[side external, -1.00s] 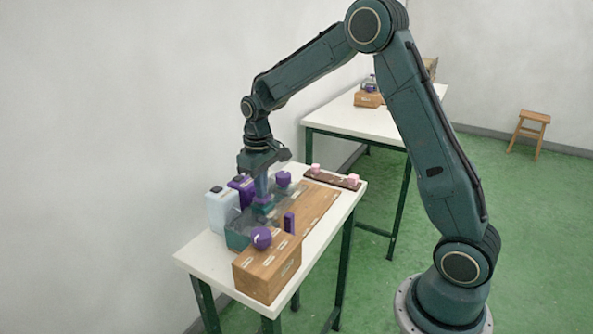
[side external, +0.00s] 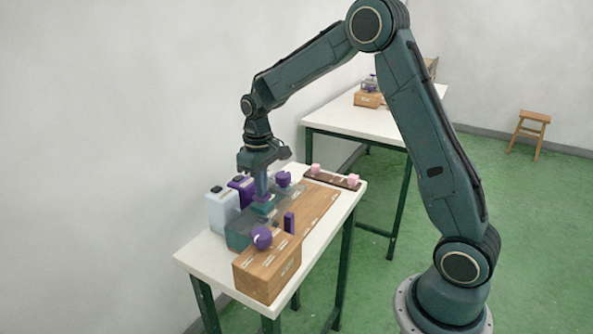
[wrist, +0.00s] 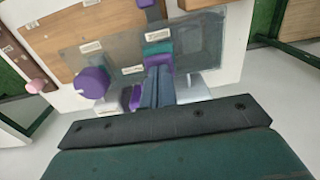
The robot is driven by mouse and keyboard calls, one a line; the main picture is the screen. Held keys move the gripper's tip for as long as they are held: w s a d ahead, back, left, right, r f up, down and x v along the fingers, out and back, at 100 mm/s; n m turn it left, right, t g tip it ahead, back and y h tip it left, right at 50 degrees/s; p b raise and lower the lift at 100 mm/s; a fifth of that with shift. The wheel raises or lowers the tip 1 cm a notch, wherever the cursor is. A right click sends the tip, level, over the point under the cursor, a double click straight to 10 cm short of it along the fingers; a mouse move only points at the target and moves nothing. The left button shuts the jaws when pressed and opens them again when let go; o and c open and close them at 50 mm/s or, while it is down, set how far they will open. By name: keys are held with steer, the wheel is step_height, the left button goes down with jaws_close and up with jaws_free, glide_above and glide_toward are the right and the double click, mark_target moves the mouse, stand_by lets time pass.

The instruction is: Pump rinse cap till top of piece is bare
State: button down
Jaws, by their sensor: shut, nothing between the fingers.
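My gripper (side external: 262,192) points straight down over the clear tank (side external: 237,240), fingers shut and empty. Right below the fingertips is a purple part (side external: 262,199) above a teal block (side external: 263,208); I cannot tell whether the fingers touch it. In the wrist view my fingers (wrist: 158,72) end beside the purple part and the teal block (wrist: 157,48). I cannot tell which of these is the rinse cap or the piece, nor how much paint is on any top. A round purple knob (side external: 283,179) stands behind the gripper; the wrist view also shows a purple knob (wrist: 92,82).
A dark rack (side external: 333,178) holds pink pieces at the far end.

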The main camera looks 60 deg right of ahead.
steer(key=shift+r, duration=1.4)
steer(key=shift+f, duration=1.95)
steer(key=shift+r, duration=0.2)
stand_by(0.5)
steer(key=shift+r, duration=1.75)
